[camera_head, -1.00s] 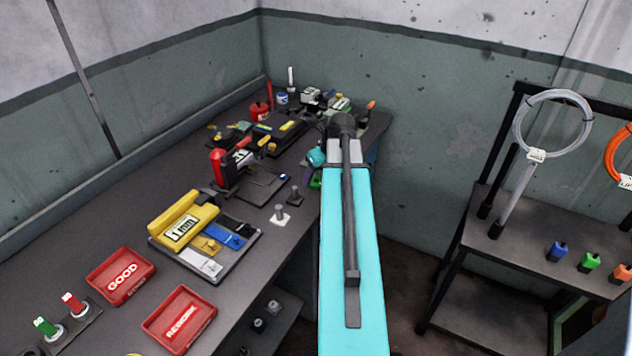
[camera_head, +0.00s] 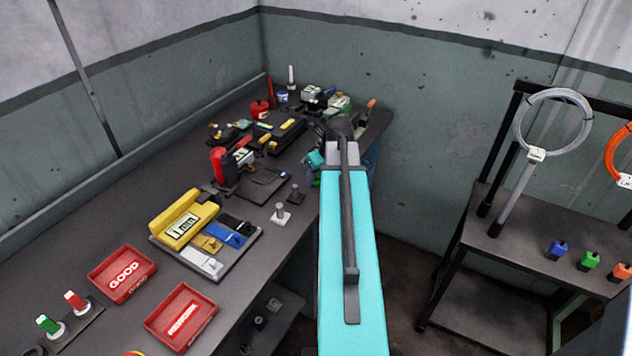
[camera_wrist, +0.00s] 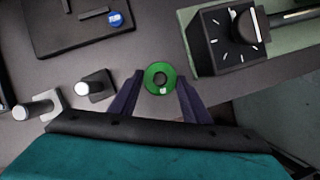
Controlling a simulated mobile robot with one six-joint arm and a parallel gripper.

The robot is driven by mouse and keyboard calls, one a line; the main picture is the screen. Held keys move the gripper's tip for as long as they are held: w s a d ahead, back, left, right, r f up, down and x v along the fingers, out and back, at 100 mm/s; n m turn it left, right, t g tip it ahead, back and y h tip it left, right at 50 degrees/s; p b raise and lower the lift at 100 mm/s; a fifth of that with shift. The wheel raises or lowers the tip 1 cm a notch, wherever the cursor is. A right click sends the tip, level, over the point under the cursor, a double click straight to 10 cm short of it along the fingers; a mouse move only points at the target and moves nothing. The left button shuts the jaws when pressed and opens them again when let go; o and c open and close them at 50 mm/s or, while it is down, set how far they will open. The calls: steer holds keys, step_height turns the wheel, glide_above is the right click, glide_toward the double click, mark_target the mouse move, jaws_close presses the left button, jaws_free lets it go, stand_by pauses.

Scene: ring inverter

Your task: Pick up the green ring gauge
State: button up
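My gripper (camera_wrist: 159,82) is open, with one dark purple finger on each side of the ring. Small gaps seem to show between fingers and ring, so I see no clear contact. The height of the fingertips above the bench is hard to tell. In the head view my arm largely hides the gripper and the ring.
Two pegs on small bases (camera_wrist: 95,86) (camera_wrist: 38,106) stand left of the gripper. A dark dial box (camera_wrist: 228,38) is at the upper right, and a dark plate with a blue knob (camera_wrist: 115,19) at the upper left. The bench edge (camera_wrist: 270,90) is close on the right.

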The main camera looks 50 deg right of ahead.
steer(key=c, duration=0.7)
steer(key=shift+r, duration=0.15)
steer(key=shift+r+b, duration=0.6)
steer(key=shift+r, duration=1)
steer(key=s+a+r+b, duration=0.1)
steer(key=s+b, duration=0.9)
steer(key=s, duration=0.6)
steer(key=shift+a+r, duration=0.2)
steer(key=shift+w+a, duration=0.1)
